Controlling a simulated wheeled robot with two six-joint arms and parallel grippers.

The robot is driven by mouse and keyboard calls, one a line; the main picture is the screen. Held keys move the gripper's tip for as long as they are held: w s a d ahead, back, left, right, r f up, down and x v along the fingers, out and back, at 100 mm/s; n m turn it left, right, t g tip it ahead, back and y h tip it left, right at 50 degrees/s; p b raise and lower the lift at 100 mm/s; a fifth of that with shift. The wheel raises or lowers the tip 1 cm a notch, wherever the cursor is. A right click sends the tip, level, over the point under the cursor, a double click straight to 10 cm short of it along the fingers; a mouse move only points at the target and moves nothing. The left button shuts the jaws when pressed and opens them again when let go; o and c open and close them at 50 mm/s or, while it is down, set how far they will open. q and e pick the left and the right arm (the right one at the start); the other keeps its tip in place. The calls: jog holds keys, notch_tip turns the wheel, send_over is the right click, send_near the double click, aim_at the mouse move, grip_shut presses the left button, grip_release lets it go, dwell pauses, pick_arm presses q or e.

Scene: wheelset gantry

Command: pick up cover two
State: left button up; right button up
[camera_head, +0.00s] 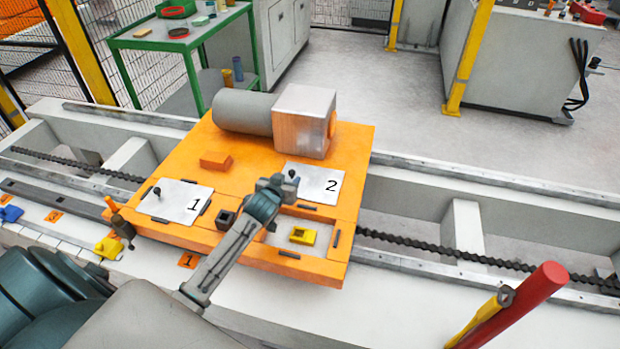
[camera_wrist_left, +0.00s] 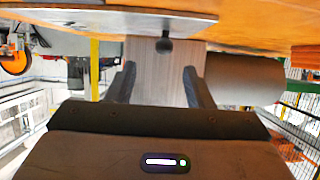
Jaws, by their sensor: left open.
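Cover two (camera_head: 325,183) is a flat white plate marked 2, lying on the right part of the orange gantry body (camera_head: 240,158). A small dark knob (camera_head: 292,174) stands near its left edge. My left gripper (camera_head: 284,183) is over that left edge, close to the knob, and hides part of the plate. In the left wrist view, the plate (camera_wrist_left: 80,17) runs along the top and its knob (camera_wrist_left: 165,45) shows between the lines of the two open fingers (camera_wrist_left: 160,70), just past their tips. Nothing is held. My right gripper is not in view.
Cover one (camera_head: 177,202) lies to the left with its own knob. A grey cylinder (camera_head: 243,111) and a metal block (camera_head: 304,115) stand behind cover two. An open recess in front holds a yellow part (camera_head: 303,236). A red-handled tool (camera_head: 530,295) is at lower right.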

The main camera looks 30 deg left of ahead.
aim_at(291, 174)
pick_arm(q)
jog(key=x, duration=0.8)
jog(key=shift+s+a+f, duration=0.2)
jog(key=shift+f, duration=0.15)
jog(key=shift+r, duration=0.1)
grip_shut()
